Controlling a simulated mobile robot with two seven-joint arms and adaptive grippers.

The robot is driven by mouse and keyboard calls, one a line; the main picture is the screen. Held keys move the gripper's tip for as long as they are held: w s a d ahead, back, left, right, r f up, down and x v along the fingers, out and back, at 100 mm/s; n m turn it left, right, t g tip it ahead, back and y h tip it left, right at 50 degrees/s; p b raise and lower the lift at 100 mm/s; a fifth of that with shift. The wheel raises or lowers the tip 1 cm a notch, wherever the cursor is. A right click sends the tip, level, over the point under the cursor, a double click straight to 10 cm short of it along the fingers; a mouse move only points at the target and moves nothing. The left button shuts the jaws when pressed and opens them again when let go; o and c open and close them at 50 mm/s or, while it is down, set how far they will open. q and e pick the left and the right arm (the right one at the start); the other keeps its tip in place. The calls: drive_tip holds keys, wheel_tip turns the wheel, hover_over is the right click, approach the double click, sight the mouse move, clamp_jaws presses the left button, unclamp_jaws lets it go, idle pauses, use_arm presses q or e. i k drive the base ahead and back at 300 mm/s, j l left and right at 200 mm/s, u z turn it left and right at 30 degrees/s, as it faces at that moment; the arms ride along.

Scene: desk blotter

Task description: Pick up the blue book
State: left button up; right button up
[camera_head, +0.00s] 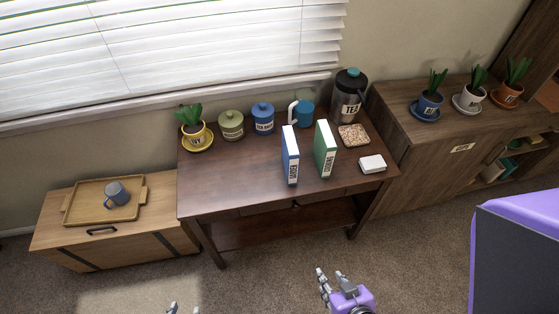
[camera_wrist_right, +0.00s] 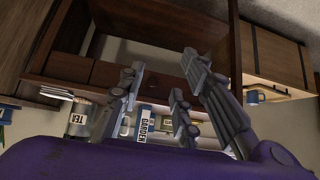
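The blue book (camera_head: 290,155) stands upright on the dark wooden desk (camera_head: 235,180), its white-labelled spine facing me. A green book (camera_head: 325,148) stands to its right, with a gap between them. My right gripper (camera_head: 333,278) is in front of the desk, well short of the books; its fingers are apart and empty. Only the fingertips of my left gripper (camera_head: 180,309) show at the bottom edge.
Behind the books stand a blue mug (camera_head: 304,114), a blue canister (camera_head: 263,118), a green canister (camera_head: 231,125) and a tea jar (camera_head: 348,97). A white box (camera_head: 372,164) and speckled coaster (camera_head: 354,135) lie right of the books. The desk's front left is clear.

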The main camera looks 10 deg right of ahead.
sight(291, 155)
drive_tip(key=k+j, duration=0.1)
drive_tip(key=j, duration=0.25)
drive_tip(key=j+z, duration=0.15)
drive_tip(key=j, duration=0.2)
drive_tip(key=k+j, duration=0.2)
drive_tip(key=j, duration=0.15)
drive_tip(key=i+j, duration=0.25)
drive_tip(key=i, duration=0.15)
drive_tip(key=i+z, duration=0.05)
